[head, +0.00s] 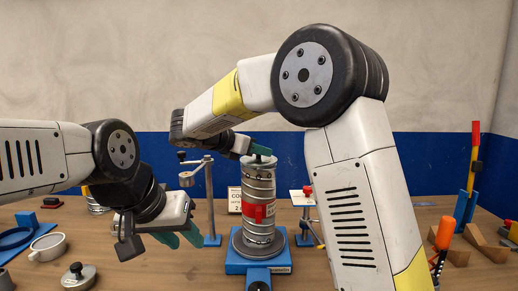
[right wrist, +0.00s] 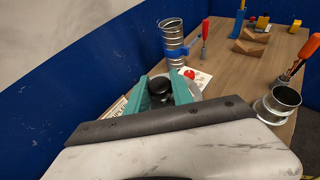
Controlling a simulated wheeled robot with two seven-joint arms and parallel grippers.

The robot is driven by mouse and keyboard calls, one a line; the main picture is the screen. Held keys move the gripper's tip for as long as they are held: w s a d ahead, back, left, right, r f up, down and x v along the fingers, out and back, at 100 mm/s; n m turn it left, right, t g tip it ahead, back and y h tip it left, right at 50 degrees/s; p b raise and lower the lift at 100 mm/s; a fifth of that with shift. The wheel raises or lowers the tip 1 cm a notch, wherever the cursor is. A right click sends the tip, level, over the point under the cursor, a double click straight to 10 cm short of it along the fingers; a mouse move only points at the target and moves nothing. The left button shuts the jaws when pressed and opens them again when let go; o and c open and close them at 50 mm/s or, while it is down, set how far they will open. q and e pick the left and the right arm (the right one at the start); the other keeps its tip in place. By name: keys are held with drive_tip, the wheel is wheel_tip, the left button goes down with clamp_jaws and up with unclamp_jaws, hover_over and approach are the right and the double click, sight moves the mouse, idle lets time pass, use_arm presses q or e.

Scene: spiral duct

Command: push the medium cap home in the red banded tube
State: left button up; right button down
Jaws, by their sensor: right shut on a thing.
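The red banded tube (head: 259,190) is a grey spiral metal duct with a red band (head: 258,212), standing upright in the middle of the head view. My right gripper (head: 259,159) is at the tube's top, pointing down. In the right wrist view its teal fingers (right wrist: 162,92) are shut on a black knob (right wrist: 159,86), apparently the medium cap's; a grey disc shows below it. The cap's seat at the rim is mostly hidden, so I cannot tell how deep it sits. My left gripper (head: 180,238) is open and empty, left of the tube.
The tube stands on a blue base (head: 235,263). Metal posts flank it. Wooden blocks (head: 489,246) and an orange-handled tool (head: 445,233) are at the right.

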drive_tip(key=shift+f, duration=0.35)
drive_tip(key=c, duration=1)
unclamp_jaws()
drive_tip(key=shift+c, duration=0.2)
drive_tip(key=v, duration=0.7)
drive_tip(key=shift+s+a, duration=0.3)
